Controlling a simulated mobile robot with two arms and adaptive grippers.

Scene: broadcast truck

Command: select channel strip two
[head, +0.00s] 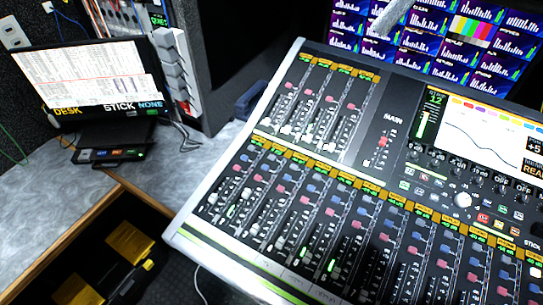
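The mixing console (178,236) fills the right half of the head view, tilted in the picture. Its lower bank is a row of several channel strips with yellow labels, blue and red buttons and faders. The second strip from the left in that bank (278,149) is in plain view, with nothing over it. The strip numbers are too small to read, so I cannot confirm which is strip two. A shorter upper bank of strips (345,69) lies above, beside a MAIN section (383,141). Neither of my grippers can be made out.
A console screen (488,133) shows a curve. Behind stand meter monitors (440,50), with a grey rod-like thing (393,15) before them. A small screen (90,75) reads DESK STICK NONE. Grey desktop (40,210) is free at left; yellow and black items (130,243) lie below.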

